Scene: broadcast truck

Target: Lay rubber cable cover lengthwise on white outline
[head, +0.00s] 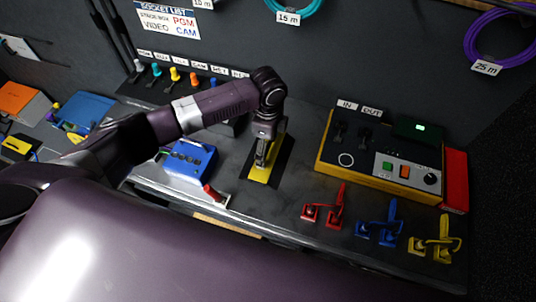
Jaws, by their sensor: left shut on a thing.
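The rubber cable cover (281,160) is black with a yellow stripe along its middle. It lies or hovers at the middle of the dark bench top, its long side running away from me. My left gripper (261,160) points down over it and is shut on it. The gripper hides part of the stripe. I cannot tell whether the cover touches the bench. I cannot clearly make out a white outline; the cover and my arm may hide it. My right gripper is not in view.
A yellow-black control box (378,180) stands to the right. Red (325,211), blue (379,229) and yellow (436,245) clamp-like parts stand along the front edge. A blue box (190,160) and a small red-and-white piece (215,195) are left of the cover. Colored plugs (175,75) line the back.

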